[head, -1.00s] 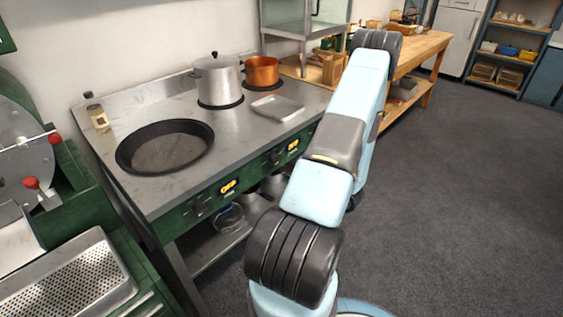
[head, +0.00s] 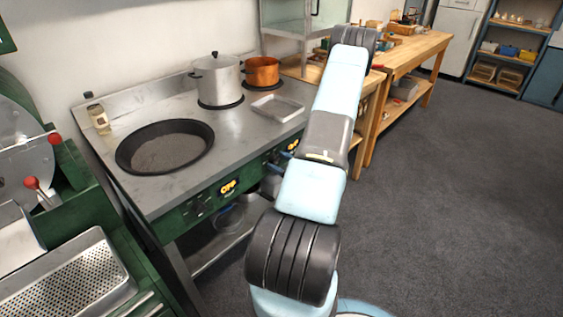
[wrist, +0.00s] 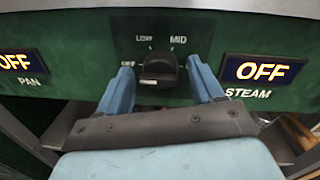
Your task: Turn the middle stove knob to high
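The middle stove knob (wrist: 160,70) is black and sits on the green front panel (wrist: 90,65) in the wrist view. Markings OFF, LOW and MID show around it; a HIGH mark is not visible, and the right finger covers part of the panel. My gripper (wrist: 163,85) is open, with one blue finger on each side of the knob. Small gaps seem to show between the fingers and the knob; contact is hard to judge. The displays beside it, PAN (wrist: 20,62) and STEAM (wrist: 262,69), read OFF. In the head view, the blue fingers (head: 280,161) are at the stove front.
The steel stove top (head: 225,130) carries a wide black pan (head: 165,147), a lidded steel pot (head: 217,80), a copper pot (head: 262,72), a metal tray (head: 278,108) and a small bottle (head: 98,117). A green machine (head: 60,200) stands at left. Open floor (head: 450,200) lies right.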

